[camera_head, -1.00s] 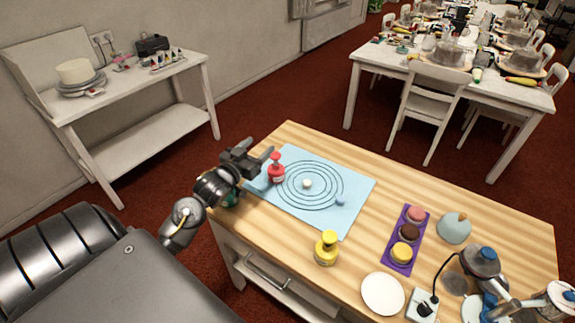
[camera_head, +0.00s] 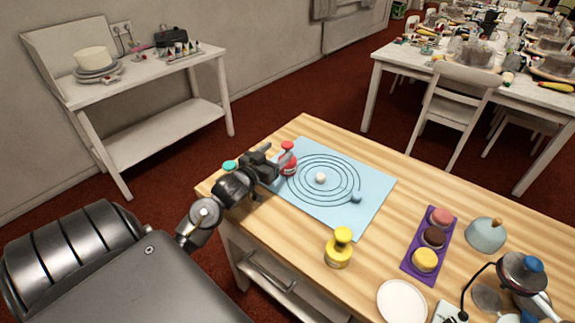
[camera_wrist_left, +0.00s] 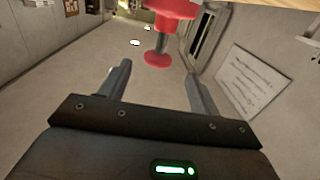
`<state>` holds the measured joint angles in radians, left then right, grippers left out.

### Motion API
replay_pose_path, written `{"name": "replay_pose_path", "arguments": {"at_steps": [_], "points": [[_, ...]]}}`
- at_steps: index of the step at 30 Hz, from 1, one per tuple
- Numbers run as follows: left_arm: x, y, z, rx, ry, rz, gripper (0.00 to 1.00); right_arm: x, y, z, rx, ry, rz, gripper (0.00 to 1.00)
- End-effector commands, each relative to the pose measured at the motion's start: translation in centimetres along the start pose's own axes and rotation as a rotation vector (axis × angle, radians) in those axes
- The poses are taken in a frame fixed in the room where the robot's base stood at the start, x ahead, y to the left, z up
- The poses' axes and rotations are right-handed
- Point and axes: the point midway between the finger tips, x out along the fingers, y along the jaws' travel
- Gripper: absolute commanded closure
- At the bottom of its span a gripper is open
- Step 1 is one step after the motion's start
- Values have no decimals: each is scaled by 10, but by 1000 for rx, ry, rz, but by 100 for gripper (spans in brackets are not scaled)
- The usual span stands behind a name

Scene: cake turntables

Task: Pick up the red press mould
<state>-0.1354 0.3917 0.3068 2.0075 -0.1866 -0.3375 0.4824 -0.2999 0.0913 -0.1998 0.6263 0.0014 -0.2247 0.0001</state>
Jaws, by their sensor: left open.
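The red press mould (camera_head: 288,162) stands upright on the left corner of the pale blue mat (camera_head: 345,213). My left gripper (camera_head: 274,166) is open just left of the mould, level with it and pointing toward it. In the left wrist view the red mould (camera_wrist_left: 170,12) shows at the top, beyond the open fingers (camera_wrist_left: 158,75), with nothing between them. The mould looks upside down there. A small gap seems to remain between fingertips and mould. My right gripper does not show.
A yellow press mould (camera_head: 339,248) stands in front of the mat. A white ball (camera_head: 320,178) and a small blue ball (camera_head: 356,199) are on the mat. A purple tray (camera_head: 412,268) with round cakes lies right. A teal disc (camera_head: 230,165) shows behind my left wrist.

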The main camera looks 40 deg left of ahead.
Motion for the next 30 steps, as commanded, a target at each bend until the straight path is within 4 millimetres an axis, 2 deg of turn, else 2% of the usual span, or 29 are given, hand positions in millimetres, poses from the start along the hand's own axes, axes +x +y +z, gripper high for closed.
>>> {"name": "replay_pose_path", "arguments": {"at_steps": [5, 11, 20, 29, 30], "points": [[18, 0, -1, 0, 1, -1, 37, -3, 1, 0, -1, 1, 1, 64], [27, 0, 0, -1, 0, -2, 37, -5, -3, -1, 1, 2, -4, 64], [67, 3, 3, 0, 1, -2, 37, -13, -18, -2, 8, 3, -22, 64], [72, 3, 5, 0, 0, -2, 37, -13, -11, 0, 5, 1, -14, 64], [72, 4, 5, 0, 0, -2, 41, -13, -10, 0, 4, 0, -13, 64]]}}
